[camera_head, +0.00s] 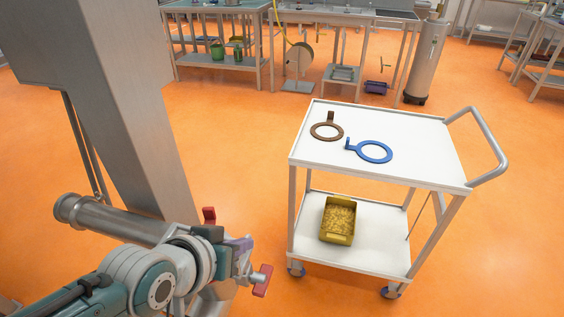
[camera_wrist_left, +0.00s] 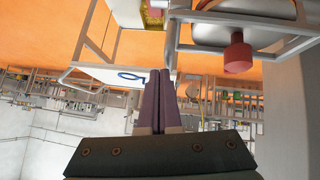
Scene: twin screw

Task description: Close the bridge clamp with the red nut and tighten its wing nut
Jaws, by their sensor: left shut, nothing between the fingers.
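My left gripper (camera_head: 243,244) is at the lower left of the head view, at the end of my teal and white arm. In the left wrist view its two dark purple fingers (camera_wrist_left: 155,100) are shut together and empty. A red part (camera_head: 262,280) shows just right of and below the gripper, and another red part (camera_head: 209,216) stands above it. In the left wrist view a red cylindrical part (camera_wrist_left: 237,54) sits beside bare metal, apart from the fingers. Which is the red nut I cannot tell. The bridge clamp is largely hidden behind my arm. My right gripper is not in view.
A white trolley (camera_head: 430,165) stands to the right, with a brown ring (camera_head: 340,131) and a blue ring (camera_head: 387,157) on top. A yellow bin (camera_head: 337,239) sits on its lower shelf. A grey pipe (camera_head: 110,218) lies beside my arm. Orange floor is clear between.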

